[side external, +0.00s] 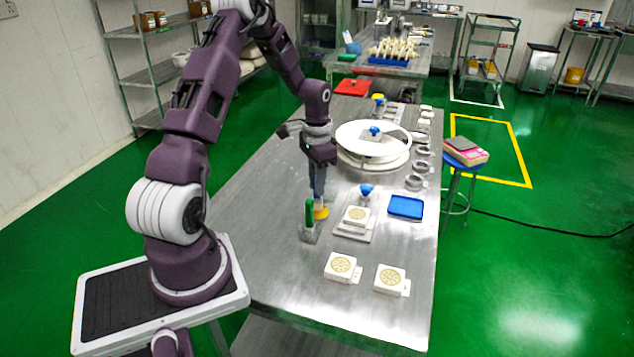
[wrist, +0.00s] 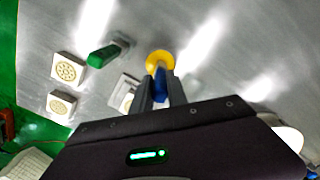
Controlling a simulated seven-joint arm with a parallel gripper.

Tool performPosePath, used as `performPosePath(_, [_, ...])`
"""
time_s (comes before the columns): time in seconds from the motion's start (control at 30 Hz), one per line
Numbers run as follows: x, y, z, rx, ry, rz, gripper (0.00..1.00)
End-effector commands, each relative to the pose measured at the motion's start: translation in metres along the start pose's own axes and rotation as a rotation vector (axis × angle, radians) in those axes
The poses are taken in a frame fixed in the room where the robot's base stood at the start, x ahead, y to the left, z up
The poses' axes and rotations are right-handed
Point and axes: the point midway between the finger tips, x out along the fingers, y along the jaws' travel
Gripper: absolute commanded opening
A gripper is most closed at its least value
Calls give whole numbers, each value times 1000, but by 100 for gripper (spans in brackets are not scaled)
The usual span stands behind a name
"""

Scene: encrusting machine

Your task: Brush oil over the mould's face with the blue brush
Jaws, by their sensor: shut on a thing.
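My gripper (side external: 318,193) points down over the table and is shut on the blue brush (wrist: 160,84); its blue handle shows between the fingers in the wrist view. A yellow round piece (side external: 320,212) shows at the brush's lower end, also in the wrist view (wrist: 159,60). I cannot tell whether it belongs to the brush or lies under it.
A green-handled item (side external: 310,213) stands in a metal holder left of my gripper. Two more patterned moulds (side external: 343,266) (side external: 390,279) lie toward the near edge. A blue-knobbed item (side external: 366,190) and a blue tray (side external: 405,207) stand right; a white round turntable (side external: 373,140) is behind.

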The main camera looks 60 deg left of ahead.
Motion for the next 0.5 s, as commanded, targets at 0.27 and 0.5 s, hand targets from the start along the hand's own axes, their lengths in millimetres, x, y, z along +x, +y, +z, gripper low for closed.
performPosePath(0.27, [4, 0, 0, 0, 0, 0, 0])
performPosePath(0.5, [6, 0, 0, 0, 0, 0, 0])
